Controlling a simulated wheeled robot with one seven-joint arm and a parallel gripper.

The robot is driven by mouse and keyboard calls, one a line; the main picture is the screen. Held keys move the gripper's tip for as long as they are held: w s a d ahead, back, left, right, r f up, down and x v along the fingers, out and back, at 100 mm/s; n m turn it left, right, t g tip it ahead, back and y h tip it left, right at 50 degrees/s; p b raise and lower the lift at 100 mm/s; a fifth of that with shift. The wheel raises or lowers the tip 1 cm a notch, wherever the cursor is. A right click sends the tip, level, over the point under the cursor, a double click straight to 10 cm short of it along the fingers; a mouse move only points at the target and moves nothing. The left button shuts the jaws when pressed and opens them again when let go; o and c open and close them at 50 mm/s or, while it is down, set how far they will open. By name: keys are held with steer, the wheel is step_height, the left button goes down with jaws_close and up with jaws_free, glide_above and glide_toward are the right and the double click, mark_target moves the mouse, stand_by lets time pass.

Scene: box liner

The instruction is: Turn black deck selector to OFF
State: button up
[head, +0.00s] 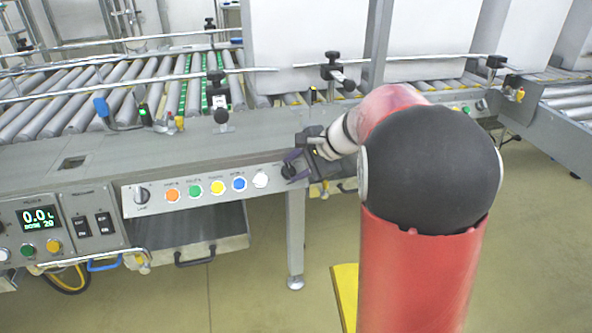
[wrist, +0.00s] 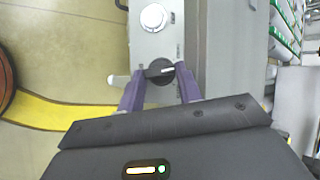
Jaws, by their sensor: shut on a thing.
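The black deck selector (wrist: 159,72) is a round knob on the grey control panel, with a white pointer mark towards the right in the wrist view. My gripper (wrist: 158,79) has its two purple fingers on either side of the knob and is shut on it. In the head view my gripper (head: 294,163) is at the right end of the button row, and the selector (head: 288,171) shows partly beside the fingers. Its position labels cannot be read in either view.
A white button (head: 261,180) is beside the selector; blue (head: 239,184), yellow (head: 217,188), green (head: 195,191) and orange (head: 172,195) buttons follow leftward. Another rotary knob (head: 142,195) is at the panel's left end. A roller conveyor (head: 120,88) runs behind.

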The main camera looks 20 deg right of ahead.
steer(key=shift+w+a+r+m+t+b, duration=0.15)
steer(key=shift+a+r+m+t+b, duration=0.1)
steer(key=shift+m+t+b, duration=0.55)
steer(key=o, duration=1)
steer(key=p+v, duration=0.1)
steer(key=v, duration=0.6)
steer(key=shift+d+r, duration=0.15)
steer(key=shift+d, duration=0.1)
